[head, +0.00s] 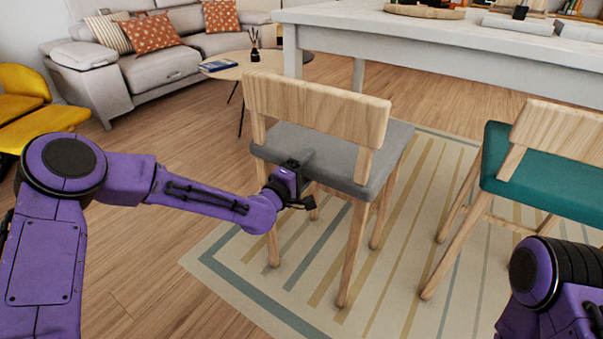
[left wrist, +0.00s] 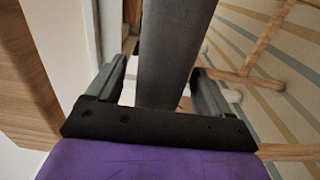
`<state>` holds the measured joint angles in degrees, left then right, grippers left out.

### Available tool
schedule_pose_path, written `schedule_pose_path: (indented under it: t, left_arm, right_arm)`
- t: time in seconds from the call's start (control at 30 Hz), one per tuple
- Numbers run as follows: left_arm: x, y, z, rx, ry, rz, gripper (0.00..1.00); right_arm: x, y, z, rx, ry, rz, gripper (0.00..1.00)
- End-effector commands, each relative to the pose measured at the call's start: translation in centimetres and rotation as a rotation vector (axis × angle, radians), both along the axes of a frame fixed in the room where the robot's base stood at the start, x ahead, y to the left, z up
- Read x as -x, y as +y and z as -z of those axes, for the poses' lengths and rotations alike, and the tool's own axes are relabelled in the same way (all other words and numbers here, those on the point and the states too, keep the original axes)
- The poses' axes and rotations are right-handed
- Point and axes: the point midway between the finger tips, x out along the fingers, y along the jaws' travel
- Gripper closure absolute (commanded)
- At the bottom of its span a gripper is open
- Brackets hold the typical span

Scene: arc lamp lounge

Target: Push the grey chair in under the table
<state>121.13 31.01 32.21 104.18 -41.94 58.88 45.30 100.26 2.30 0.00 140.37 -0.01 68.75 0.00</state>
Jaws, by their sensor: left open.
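The grey chair (head: 330,150) has a wooden back (head: 315,108), a grey seat and wooden legs. It stands upright on the striped rug with its back towards me. The white table (head: 400,32) is beyond it, and the seat shows outside the tabletop's near edge. My left gripper (head: 303,181) is at the seat's rear edge, below the back. In the left wrist view its open fingers (left wrist: 158,85) lie on either side of the grey seat (left wrist: 167,50); I cannot tell whether they touch it. My right arm shows at lower right, its gripper out of view.
A teal chair (head: 545,178) stands to the right of the grey one. A round side table (head: 232,70), a grey sofa (head: 150,65) and a yellow chair (head: 40,118) are at the left. The striped rug (head: 300,270) lies underneath; bare floor is at lower left.

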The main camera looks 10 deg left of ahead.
Motion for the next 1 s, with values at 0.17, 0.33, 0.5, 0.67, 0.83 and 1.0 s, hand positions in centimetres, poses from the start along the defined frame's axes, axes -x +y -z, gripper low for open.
schedule_pose_path:
  t: [0.17,0.33,0.5,0.67,0.83,1.0]
  left_arm:
    - [0.02,0.02,0.0,0.0,0.0,0.0,0.22]
    - [0.04,0.05,0.0,-0.001,0.0,0.0,0.78]
    - [0.04,0.07,-0.03,-0.001,0.0,-0.001,1.0]
    - [0.05,0.08,0.51,-0.001,-0.001,-0.001,1.0]
    - [0.08,0.07,0.5,-0.002,0.0,-0.001,1.0]
    - [0.1,0.27,0.62,-0.003,0.003,0.0,1.0]
  right_arm:
    - [0.0,0.0,-0.03,0.0,0.0,0.0,0.19]
    - [0.0,0.0,-0.03,0.0,0.0,0.0,0.19]
    - [0.0,0.0,-0.03,0.0,0.0,0.0,0.19]
    - [0.0,0.0,0.5,0.0,0.0,0.0,0.19]
    - [-0.01,0.0,0.39,0.0,0.0,0.0,0.19]
    - [0.0,0.0,0.39,0.0,0.0,0.0,0.19]
